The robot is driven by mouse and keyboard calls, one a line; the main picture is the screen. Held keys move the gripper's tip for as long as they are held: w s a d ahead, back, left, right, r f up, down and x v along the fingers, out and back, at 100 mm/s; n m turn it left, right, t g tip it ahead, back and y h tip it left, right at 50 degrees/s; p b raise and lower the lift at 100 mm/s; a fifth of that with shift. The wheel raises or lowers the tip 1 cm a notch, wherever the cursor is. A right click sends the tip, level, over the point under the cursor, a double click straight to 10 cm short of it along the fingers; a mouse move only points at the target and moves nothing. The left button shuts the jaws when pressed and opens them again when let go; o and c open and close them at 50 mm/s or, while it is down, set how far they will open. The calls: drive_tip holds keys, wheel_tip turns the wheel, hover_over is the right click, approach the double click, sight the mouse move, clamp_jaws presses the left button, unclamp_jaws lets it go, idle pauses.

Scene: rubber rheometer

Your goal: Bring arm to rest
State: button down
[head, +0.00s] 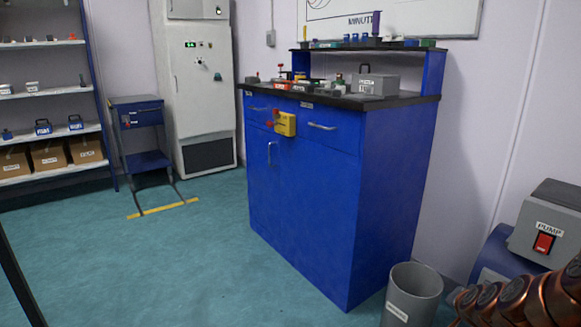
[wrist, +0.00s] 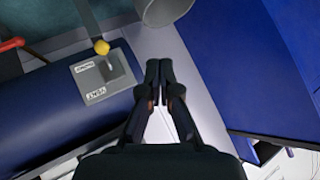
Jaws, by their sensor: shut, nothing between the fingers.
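My gripper (wrist: 160,75) shows in the wrist view, with its two dark fingers together and nothing between them. It hangs over a pale strip between a blue rounded body on the left and a blue panel (wrist: 275,60) on the right. A grey labelled plate (wrist: 104,76) with a yellow-knobbed lever (wrist: 102,48) sits on the blue body, to the left of the fingertips and apart from them. The gripper does not show in the head view.
A blue cabinet (head: 300,200) with a cluttered black top stands mid-room. A grey bin (head: 413,292) and a pump unit (head: 545,230) with a red switch are at right. A shelf rack, small blue stand (head: 140,120) and tall grey cabinet (head: 200,85) stand behind. Left floor is clear.

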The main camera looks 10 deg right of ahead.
drive_tip(key=s+a+r+n+g+y+p, duration=0.2)
drive_tip(key=a+r+n+y+p, duration=0.15)
drive_tip(key=a+r+p, duration=0.75)
drive_tip(key=s+a+r+n+g+y+p, duration=0.2)
drive_tip(key=a+r+n+p, duration=0.25)
drive_tip(key=a+r, duration=0.8)
drive_tip(key=s+a+r+n+g+p, duration=0.2)
drive_tip(key=s+a+r+p, duration=0.5)
drive_tip(key=s, duration=0.4)
drive_tip(key=s+a+r+n+g+p, duration=0.2)
drive_tip(key=s+a+r+g+p, duration=0.2)
drive_tip(key=s+r+p, duration=0.6)
drive_tip(key=s+a+r, duration=0.1)
drive_tip(key=a+r, duration=0.1)
drive_tip(key=shift+a+g+h, duration=0.3)
drive_tip(key=shift+a+h, duration=0.05)
drive_tip(key=shift+a, duration=0.05)
drive_tip(key=shift+s+d, duration=0.1)
drive_tip(key=shift+d, duration=0.05)
